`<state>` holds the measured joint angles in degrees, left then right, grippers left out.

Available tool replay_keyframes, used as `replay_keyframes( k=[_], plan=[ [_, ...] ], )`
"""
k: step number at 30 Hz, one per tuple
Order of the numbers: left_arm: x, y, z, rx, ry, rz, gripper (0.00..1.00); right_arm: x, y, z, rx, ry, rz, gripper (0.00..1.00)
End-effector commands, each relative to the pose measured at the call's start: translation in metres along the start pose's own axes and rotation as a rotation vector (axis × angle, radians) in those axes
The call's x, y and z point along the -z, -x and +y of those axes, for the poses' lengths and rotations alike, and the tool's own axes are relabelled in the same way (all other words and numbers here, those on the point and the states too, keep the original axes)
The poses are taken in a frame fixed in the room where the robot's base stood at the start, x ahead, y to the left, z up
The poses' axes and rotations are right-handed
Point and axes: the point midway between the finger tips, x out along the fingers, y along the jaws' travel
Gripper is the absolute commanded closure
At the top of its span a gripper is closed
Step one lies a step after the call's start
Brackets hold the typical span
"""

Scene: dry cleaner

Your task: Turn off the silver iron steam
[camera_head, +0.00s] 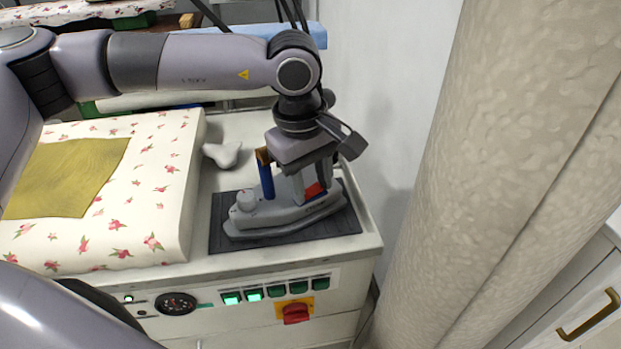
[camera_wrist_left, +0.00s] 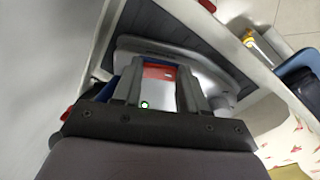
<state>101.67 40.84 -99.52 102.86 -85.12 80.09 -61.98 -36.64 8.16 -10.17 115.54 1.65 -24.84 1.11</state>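The silver iron (camera_head: 285,212) rests flat on a dark mat (camera_head: 228,236) at the right end of the cream work surface. It has a round knob at the left, a blue upright part (camera_head: 266,181) and a red part (camera_head: 314,190). My left gripper (camera_head: 312,190) points down over the iron's right part. In the left wrist view its two fingers (camera_wrist_left: 160,85) stand apart on either side of a white and red part of the iron (camera_wrist_left: 160,72). I cannot tell whether they press on it. My right gripper is out of view.
The front panel has a gauge (camera_head: 176,303), several green buttons (camera_head: 254,294), some lit, and a red rotary switch (camera_head: 296,312). A floral pad (camera_head: 150,190) with a mustard cloth (camera_head: 68,177) lies left. A beige curtain (camera_head: 480,160) hangs close on the right.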

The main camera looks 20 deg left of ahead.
Motion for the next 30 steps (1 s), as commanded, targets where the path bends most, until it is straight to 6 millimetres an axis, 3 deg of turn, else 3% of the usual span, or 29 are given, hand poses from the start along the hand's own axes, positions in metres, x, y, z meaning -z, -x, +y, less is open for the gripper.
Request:
replay_keyframes(
  k=[10,21,22,24,30],
  plan=[
    [0.0,0.002,0.004,0.096,0.0,0.001,0.88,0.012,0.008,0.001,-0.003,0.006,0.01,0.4],
    [0.0,0.0,0.004,0.124,0.0,0.0,0.88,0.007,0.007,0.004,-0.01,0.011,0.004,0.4],
    [0.0,0.0,0.004,0.124,0.0,-0.001,0.54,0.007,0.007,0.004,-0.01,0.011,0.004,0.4],
    [0.0,0.0,0.004,0.124,0.0,-0.001,0.32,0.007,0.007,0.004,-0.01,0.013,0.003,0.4],
    [0.0,0.0,0.004,0.124,0.0,-0.001,0.32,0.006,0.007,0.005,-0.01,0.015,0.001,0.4]
  ],
)
